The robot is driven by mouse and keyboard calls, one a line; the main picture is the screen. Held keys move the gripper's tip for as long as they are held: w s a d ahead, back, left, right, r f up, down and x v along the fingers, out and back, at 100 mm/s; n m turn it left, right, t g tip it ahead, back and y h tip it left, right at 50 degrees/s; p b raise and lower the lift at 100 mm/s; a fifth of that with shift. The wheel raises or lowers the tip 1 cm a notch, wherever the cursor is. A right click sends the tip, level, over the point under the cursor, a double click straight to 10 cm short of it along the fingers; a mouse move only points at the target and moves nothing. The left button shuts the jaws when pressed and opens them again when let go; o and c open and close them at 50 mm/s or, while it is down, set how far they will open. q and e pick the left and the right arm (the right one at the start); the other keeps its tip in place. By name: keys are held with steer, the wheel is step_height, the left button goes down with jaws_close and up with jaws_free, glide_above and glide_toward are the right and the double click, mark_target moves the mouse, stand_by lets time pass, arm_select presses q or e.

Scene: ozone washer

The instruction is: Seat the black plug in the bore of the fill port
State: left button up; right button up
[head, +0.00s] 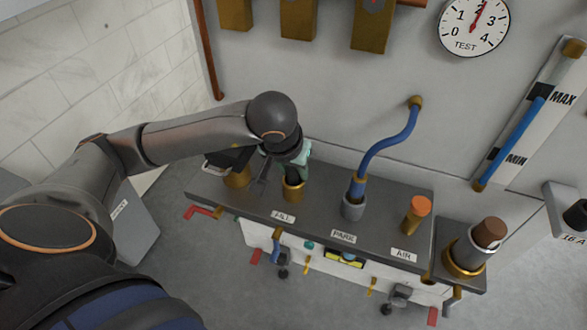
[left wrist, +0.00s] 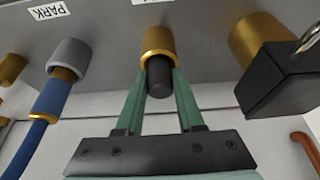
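The fill port is a brass collar (head: 293,190) on the grey bench top behind a label that seems to read FILL. It also shows in the left wrist view (left wrist: 158,42). My left gripper (head: 300,160) is right above the port, pointing down. In the left wrist view, its two green fingers (left wrist: 161,82) lie against both sides of the black plug (left wrist: 159,78). The plug lines up with the collar and its far end meets the mouth. How deep it sits in the bore is hidden. My right gripper is not in view.
A grey PARK holder (head: 353,207) with a blue hose stands to the right. Beyond it are an orange-capped AIR fitting (head: 417,213) and a brown-topped cylinder (head: 489,233). A black block (left wrist: 285,82) on a brass fitting stands close beside the fill port.

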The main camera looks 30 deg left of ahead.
arm_select(q)
steer(key=o, duration=0.4)
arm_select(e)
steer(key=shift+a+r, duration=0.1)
arm_select(q)
steer(key=shift+r, duration=0.15)
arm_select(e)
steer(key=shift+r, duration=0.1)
arm_select(q)
steer(key=shift+r+p, duration=0.2)
steer(key=shift+p, duration=0.2)
steer(key=p+v, duration=0.1)
steer(key=v, duration=1)
steer(key=shift+s+r, duration=0.2)
steer(key=shift+r, duration=0.15)
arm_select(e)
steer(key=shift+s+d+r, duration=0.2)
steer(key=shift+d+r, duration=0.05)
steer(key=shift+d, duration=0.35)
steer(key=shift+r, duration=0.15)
arm_select(q)
steer(key=shift+s, duration=0.15)
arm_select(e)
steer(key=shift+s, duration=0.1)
